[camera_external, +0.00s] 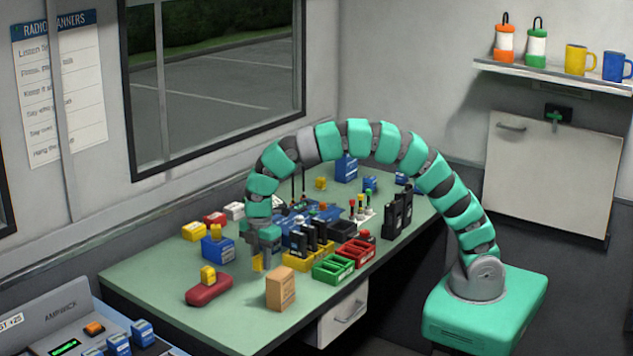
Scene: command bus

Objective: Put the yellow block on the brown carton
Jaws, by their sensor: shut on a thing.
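My gripper (261,257) points down over the front part of the green table. The brown carton (281,291) stands upright on the table, just in front of and to the right of my gripper. Its top looks bare, and my gripper is apart from it.
A red case with a yellow top (209,287) lies left of the carton. A blue box (217,249) stands behind it. Green (333,269) and red (357,252) trays and several black radios crowd the right. The table's front edge is near the carton.

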